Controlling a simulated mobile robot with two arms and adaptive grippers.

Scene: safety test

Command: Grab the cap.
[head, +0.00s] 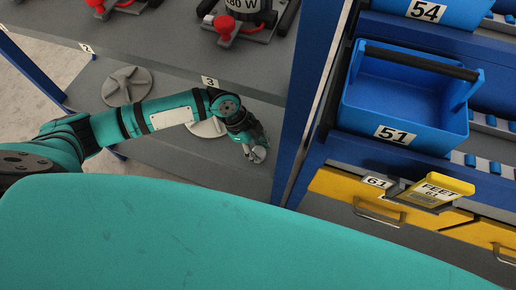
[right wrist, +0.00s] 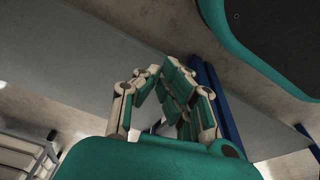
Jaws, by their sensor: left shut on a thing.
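My left gripper (head: 257,153) reaches low over the grey shelf, near the blue post. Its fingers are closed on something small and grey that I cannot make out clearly. A grey ribbed disc, possibly a cap (head: 123,88), lies on the shelf at the left. A second pale disc (head: 207,129) lies under my left forearm, partly hidden by it; the left gripper is to its right and apart from it. In the right wrist view, my right gripper's fingers (right wrist: 164,72) lean in toward each other. Whether they meet is unclear, and nothing shows between them.
A blue post (head: 305,95) stands right of the left gripper. Beyond it are a blue bin marked 51 (head: 400,100) and yellow drawers (head: 335,190). Red-knobbed devices (head: 224,27) stand on the upper shelf (head: 165,40), above the arm.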

